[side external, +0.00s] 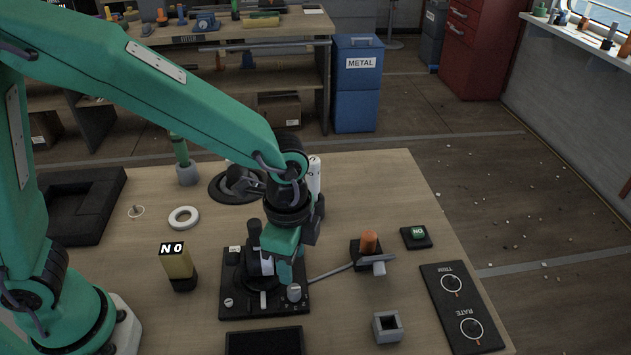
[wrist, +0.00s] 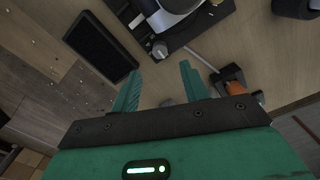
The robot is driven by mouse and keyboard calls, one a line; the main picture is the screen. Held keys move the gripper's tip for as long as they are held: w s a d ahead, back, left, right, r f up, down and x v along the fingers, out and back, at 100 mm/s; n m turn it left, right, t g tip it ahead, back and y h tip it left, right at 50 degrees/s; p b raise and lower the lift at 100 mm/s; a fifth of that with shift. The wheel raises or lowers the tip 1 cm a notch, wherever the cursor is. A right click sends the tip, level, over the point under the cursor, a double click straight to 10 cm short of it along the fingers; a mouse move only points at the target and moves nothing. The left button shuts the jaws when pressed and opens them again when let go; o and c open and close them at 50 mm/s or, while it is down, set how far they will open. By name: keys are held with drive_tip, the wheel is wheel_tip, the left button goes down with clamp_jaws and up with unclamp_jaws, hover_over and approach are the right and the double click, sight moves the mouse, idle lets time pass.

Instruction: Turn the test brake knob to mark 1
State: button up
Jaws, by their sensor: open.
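A small grey knob (side external: 294,292) stands on the front right corner of a black base plate (side external: 231,307) that carries a larger machine. No legible name shows on it, and I cannot read its mark. In the wrist view the knob (wrist: 160,50) is beyond my fingertips, above the gap between them. My gripper (side external: 286,270) is over the plate, close to the knob in the side view. In the wrist view my gripper (wrist: 158,84) is open, its teal fingers apart, with nothing held. My gripper and wrist hide part of the machine.
A thin rod runs right from the plate to an orange-topped block (side external: 369,243). A dark tray (side external: 265,342) lies in front. A grey square socket (side external: 388,327) and a panel with TRIM and RATE dials (side external: 461,306) are right. A yellow block (side external: 178,264) stands left.

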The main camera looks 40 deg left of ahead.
sight(294, 288)
drive_tip(key=m, duration=0.6)
drive_tip(key=shift+f, duration=0.45)
wheel_tip(294, 288, down, 7)
drive_tip(key=shift+f, duration=0.1)
drive_tip(key=m, duration=0.4)
drive_tip(key=shift+m, duration=0.3)
wheel_tip(294, 288, up, 15)
idle(0.4)
drive_tip(key=shift+f, duration=0.1)
drive_tip(key=s+a+r+n+t, duration=0.2)
drive_tip(key=a+n, duration=0.5)
drive_tip(key=n, duration=0.1)
drive_tip(key=s+a+r+n+t, duration=0.1)
drive_tip(key=s+a+r+n, duration=0.2)
drive_tip(key=a+n, duration=0.4)
drive_tip(key=s+a+r+n+t, duration=0.2)
drive_tip(key=s+a+n, duration=0.1)
drive_tip(key=a+n, duration=0.4)
drive_tip(key=shift+a+r+n+t, duration=0.25)
drive_tip(key=shift+n+t, duration=0.05)
drive_tip(key=shift+n, duration=0.8)
